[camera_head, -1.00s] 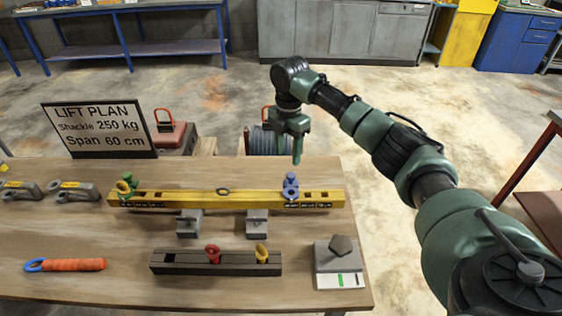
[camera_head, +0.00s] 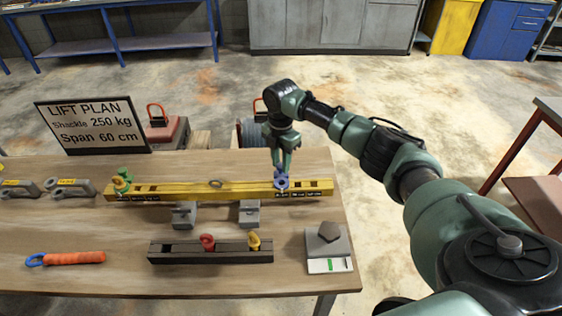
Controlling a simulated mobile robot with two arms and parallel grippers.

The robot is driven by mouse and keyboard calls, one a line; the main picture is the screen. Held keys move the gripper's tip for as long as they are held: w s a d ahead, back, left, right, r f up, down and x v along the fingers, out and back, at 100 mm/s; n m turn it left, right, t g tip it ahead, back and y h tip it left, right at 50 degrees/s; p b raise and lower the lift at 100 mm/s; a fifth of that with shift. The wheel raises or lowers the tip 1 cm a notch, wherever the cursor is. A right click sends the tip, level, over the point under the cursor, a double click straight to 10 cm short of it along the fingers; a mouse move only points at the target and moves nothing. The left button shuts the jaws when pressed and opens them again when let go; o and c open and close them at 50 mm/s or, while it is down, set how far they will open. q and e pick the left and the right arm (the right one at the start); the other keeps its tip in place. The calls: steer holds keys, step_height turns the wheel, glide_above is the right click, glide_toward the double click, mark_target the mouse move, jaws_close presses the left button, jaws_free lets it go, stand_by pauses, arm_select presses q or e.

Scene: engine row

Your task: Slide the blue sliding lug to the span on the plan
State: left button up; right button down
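The blue sliding lug (camera_head: 281,183) sits on the yellow beam (camera_head: 200,189), near its right end. My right gripper (camera_head: 281,172) is down at the lug from above, with its fingers around the lug's top. Whether the fingers are closed tight on it is too small to tell. A green lug (camera_head: 122,180) sits at the beam's left end. The plan board (camera_head: 91,125) behind the beam reads "LIFT PLAN, Shackle 250 kg, Span 60 cm". The markings on the beam are too small to read. My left gripper is not in view.
The beam rests on two grey blocks (camera_head: 184,215). In front are a dark rack (camera_head: 200,254) with red and yellow pieces, a grey scale-like block (camera_head: 328,264) and an orange-handled tool (camera_head: 75,258). Grey shackles (camera_head: 70,188) lie at left. Red cases stand behind the table.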

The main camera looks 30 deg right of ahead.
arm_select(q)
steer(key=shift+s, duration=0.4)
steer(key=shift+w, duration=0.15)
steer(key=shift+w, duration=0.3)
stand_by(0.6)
